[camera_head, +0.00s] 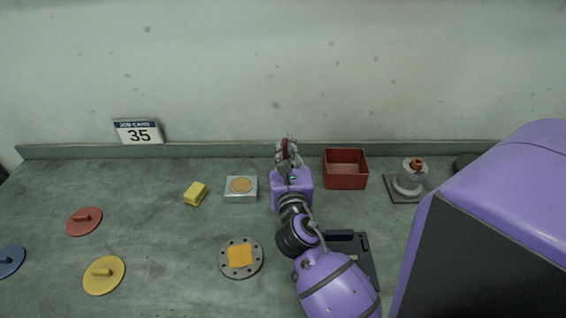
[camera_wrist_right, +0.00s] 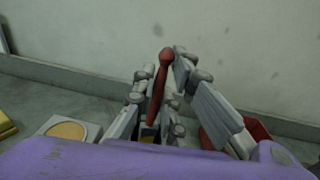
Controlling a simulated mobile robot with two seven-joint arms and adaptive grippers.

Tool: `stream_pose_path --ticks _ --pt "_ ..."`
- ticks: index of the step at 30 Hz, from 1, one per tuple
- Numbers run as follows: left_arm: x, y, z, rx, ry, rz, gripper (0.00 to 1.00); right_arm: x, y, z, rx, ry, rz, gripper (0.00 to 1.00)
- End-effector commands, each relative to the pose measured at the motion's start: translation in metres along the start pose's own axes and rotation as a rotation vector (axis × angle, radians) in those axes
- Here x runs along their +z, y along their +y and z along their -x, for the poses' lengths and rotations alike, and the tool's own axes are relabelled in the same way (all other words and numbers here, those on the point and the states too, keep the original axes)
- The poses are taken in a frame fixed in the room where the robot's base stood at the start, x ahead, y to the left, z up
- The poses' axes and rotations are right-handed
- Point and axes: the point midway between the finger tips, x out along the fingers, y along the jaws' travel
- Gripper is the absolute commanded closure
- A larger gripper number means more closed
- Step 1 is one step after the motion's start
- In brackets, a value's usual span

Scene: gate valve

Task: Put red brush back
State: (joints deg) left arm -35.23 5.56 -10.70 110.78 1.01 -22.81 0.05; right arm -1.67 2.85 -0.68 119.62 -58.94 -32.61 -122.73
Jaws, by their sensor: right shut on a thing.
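My right gripper (camera_head: 287,150) is near the back of the bench, between the silver box with a round tan top and the red tray. In the right wrist view its fingers (camera_wrist_right: 163,88) are closed around a red brush (camera_wrist_right: 160,80). The brush's red handle stands roughly upright with its rounded end up. Its lower end is mostly hidden between the fingers. In the head view only a bit of red shows at the fingertips. My left gripper is not in view.
A red open tray (camera_head: 346,184) stands just right of the gripper. The silver box (camera_head: 241,196) is to its left. A yellow block (camera_head: 195,194), a grey flange (camera_head: 225,262), coloured discs (camera_head: 84,221) and a valve part (camera_head: 410,178) stand around. The back wall is close.

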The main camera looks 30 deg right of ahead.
Motion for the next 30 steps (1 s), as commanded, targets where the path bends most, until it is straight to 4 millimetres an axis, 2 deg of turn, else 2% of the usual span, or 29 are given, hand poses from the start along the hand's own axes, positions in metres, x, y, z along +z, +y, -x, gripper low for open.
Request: stream_pose_path --ticks 3,7,15,20,21,25,30 --pt "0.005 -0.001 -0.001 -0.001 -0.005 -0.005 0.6 -0.02 0.0 0.001 -0.001 0.007 0.002 1.0" --pt "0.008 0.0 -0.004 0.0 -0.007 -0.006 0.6 -0.037 0.0 0.001 0.0 0.006 0.001 1.0" --pt "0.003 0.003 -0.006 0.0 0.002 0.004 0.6 -0.035 0.0 0.0 0.0 -0.002 -0.001 1.0" --pt "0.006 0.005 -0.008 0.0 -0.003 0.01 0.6 -0.041 0.0 0.0 0.001 0.001 0.001 1.0" --pt "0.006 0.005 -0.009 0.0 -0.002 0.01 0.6 -0.041 0.0 0.0 0.001 0.001 0.0 0.88" --pt "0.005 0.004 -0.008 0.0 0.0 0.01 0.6 -0.04 0.0 0.0 0.0 -0.001 -0.001 0.71" --pt "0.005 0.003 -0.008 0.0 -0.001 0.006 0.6 -0.039 0.0 0.0 0.0 -0.001 -0.001 0.7"
